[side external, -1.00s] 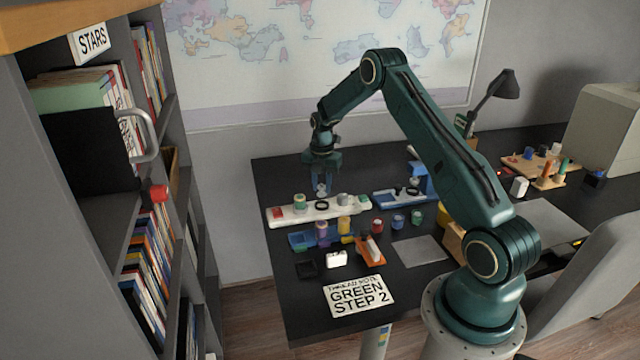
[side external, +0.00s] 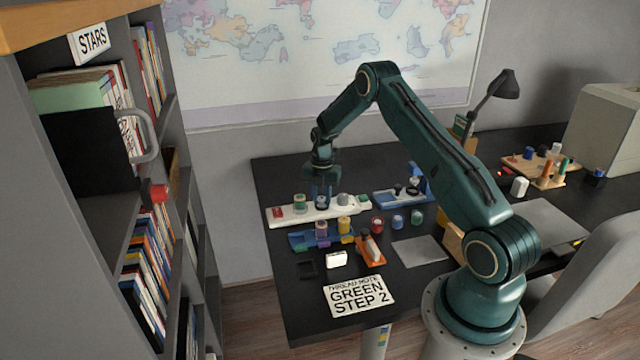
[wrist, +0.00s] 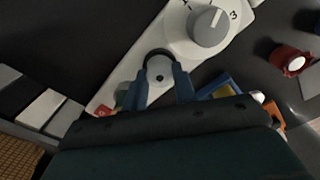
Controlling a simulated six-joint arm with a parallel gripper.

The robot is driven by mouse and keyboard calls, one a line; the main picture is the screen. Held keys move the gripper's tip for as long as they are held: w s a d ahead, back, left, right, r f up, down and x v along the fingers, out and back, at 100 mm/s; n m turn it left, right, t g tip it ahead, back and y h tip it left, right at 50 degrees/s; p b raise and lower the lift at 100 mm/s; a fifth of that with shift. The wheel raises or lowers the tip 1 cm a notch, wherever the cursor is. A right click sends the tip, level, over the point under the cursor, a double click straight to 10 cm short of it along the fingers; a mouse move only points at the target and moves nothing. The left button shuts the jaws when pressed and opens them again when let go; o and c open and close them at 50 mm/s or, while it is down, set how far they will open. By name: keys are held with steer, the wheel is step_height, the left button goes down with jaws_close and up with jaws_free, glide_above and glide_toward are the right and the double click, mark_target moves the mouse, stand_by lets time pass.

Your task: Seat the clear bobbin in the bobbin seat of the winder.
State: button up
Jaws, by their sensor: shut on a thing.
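The white winder (side external: 303,215) is a long body near the desk's back left, with a grey knob (wrist: 208,26) and a black ring-shaped bobbin seat (wrist: 150,54). My gripper (side external: 321,199) points down over that seat. In the wrist view my gripper (wrist: 160,88) is shut on the clear bobbin (wrist: 159,72), a pale disc with a dark centre hole. The black ring shows around the bobbin's far side there. The fingers hide much of the bobbin in the side view, and I cannot tell how deep it sits in the ring.
A green spool (side external: 300,202) stands on the winder left of my gripper. In front are a blue tray (side external: 299,241) with spools, an orange holder (side external: 371,252) and a white box (side external: 336,259). A blue-and-white device (side external: 390,198) stands to the right. A note card (side external: 358,295) lies near the front.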

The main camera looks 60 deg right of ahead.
mark_target(321, 199)
steer(key=shift+f, duration=0.1)
steer(key=o, duration=0.9)
steer(key=shift+o, duration=0.2)
step_height(321, 199, up, 12)
steer(key=shift+r, duration=0.25)
stand_by(0.4)
